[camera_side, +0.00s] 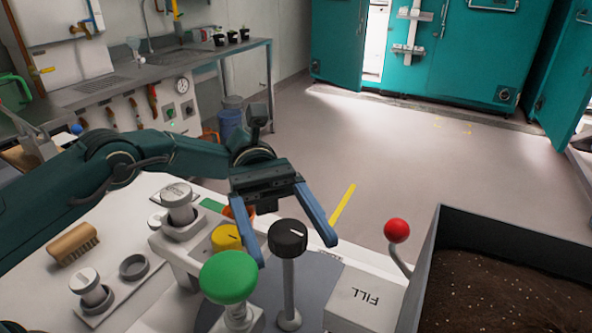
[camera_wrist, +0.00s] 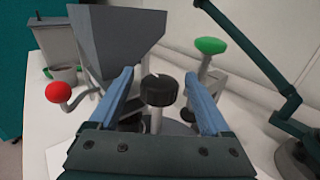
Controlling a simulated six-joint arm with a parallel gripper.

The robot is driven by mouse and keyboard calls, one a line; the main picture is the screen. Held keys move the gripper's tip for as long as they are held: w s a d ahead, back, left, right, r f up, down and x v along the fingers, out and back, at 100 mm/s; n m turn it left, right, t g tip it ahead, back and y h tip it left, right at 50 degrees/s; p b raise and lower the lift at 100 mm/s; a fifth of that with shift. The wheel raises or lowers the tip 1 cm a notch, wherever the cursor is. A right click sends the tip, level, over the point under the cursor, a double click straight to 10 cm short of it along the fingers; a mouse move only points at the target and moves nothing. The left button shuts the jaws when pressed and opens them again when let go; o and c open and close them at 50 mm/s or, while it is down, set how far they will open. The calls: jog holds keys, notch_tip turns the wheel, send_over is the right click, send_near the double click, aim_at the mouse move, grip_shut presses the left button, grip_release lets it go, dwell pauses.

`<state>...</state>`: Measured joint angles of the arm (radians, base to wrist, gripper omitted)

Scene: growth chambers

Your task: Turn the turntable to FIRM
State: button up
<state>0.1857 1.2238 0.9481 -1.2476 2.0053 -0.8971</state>
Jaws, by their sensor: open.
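A dark grey round plate (camera_side: 315,280), which looks like the turntable, lies on the white worktop. A black knob (camera_side: 288,236) with a pale pointer line stands on a grey post at this plate. My gripper (camera_side: 297,250) is open, its two blue fingers on either side of the knob. In the wrist view the black knob (camera_wrist: 159,89) shows between the fingers (camera_wrist: 162,74), with a gap on each side. I cannot read a FIRM mark in either view. The gripper hides part of the plate in the wrist view.
A green mushroom button (camera_side: 229,277) and a yellow knob (camera_side: 227,237) stand left of the black knob. A white FILL box (camera_side: 364,301), a red ball lever (camera_side: 397,230) and a soil-filled hopper (camera_side: 437,237) stand to the right. A brush (camera_side: 73,243) lies at left.

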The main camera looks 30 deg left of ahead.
jog(key=shift+n+t+h, duration=0.7)
jog(key=shift+t, duration=0.2)
